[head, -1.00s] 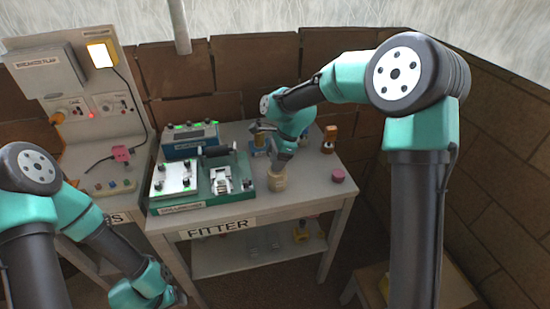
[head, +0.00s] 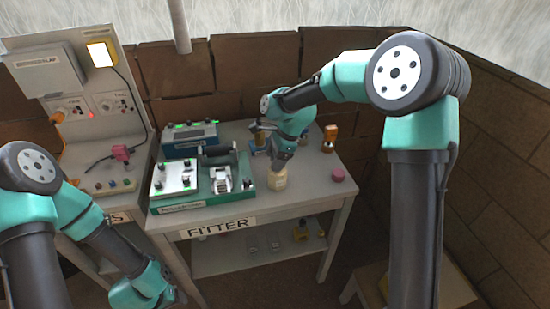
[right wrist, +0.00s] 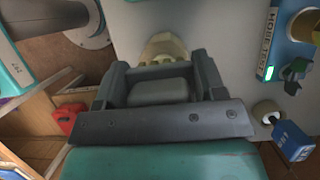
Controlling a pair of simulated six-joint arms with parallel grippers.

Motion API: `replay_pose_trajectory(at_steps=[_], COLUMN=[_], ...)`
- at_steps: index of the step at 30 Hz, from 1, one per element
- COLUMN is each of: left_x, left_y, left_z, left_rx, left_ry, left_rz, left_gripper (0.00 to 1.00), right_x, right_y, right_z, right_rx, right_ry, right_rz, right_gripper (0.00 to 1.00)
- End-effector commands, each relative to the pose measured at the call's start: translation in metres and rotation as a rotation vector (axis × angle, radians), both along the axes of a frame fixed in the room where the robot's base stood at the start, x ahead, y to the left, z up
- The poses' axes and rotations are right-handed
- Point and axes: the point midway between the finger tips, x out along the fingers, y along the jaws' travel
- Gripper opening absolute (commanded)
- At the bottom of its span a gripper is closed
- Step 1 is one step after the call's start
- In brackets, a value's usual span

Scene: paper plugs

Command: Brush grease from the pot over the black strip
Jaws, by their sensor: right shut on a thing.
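My left gripper (head: 165,292) hangs low left, fingers unclear.
A blue box (head: 190,140) with green lights stands behind the fixture. A pink cylinder (head: 338,174) and an orange-brown stand (head: 329,138) are on the right. A control panel (head: 85,90) stands at the left.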

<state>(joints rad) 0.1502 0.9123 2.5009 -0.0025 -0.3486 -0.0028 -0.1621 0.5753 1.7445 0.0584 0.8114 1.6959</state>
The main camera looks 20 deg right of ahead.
Motion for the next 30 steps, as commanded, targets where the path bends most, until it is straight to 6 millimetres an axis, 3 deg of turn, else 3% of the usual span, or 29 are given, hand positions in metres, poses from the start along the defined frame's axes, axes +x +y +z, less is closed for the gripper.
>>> replay_pose_trajectory(at_steps=[13,30], left_x=[0.0,0.0], left_y=[0.0,0.0], left_z=[0.0,0.0], left_rx=[0.0,0.0], left_ry=[0.0,0.0], left_rz=[0.0,0.0], left_gripper=[0.55,0.55], right_x=[-0.001,0.0], right_y=[0.0,0.0], right_z=[-0.001,0.035], right_rx=[-0.001,0.0], right_ry=[0.006,0.001], right_rz=[0.001,0.0], right_gripper=[0.45,0.45])
